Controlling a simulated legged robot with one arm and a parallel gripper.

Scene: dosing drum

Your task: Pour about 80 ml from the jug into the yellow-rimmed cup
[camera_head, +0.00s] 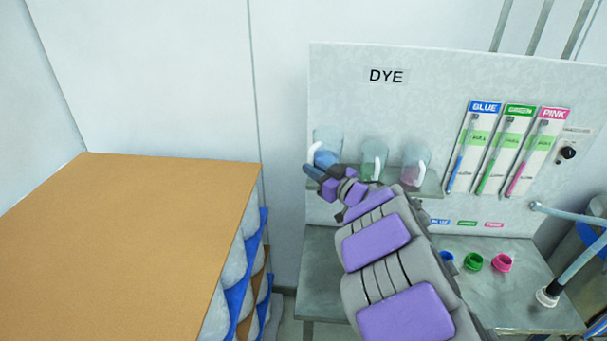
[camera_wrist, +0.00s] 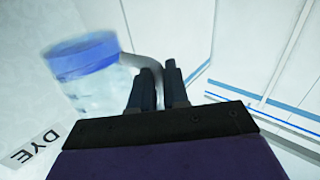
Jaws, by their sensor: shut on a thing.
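A clear jug (camera_head: 327,139) with a pale handle is at the left end of the dye shelf. In the wrist view the jug (camera_wrist: 85,70) shows a blue band or blue liquid at one end, and its grey handle runs to my fingers. My gripper (camera_head: 318,173) is shut on that handle; it also shows in the wrist view (camera_wrist: 159,78). The jug looks close to upright in the head view. I cannot tell whether it touches the shelf, as my arm hides its lower part. No yellow-rimmed cup is visible.
Two more jugs, one middle (camera_head: 372,153) and one pinkish (camera_head: 414,160), stand close by on the shelf (camera_head: 431,187). Blue (camera_head: 446,261), green (camera_head: 473,262) and pink (camera_head: 502,262) rings or cups sit on the metal bench (camera_head: 530,305). A brown-topped stack (camera_head: 130,240) fills the left.

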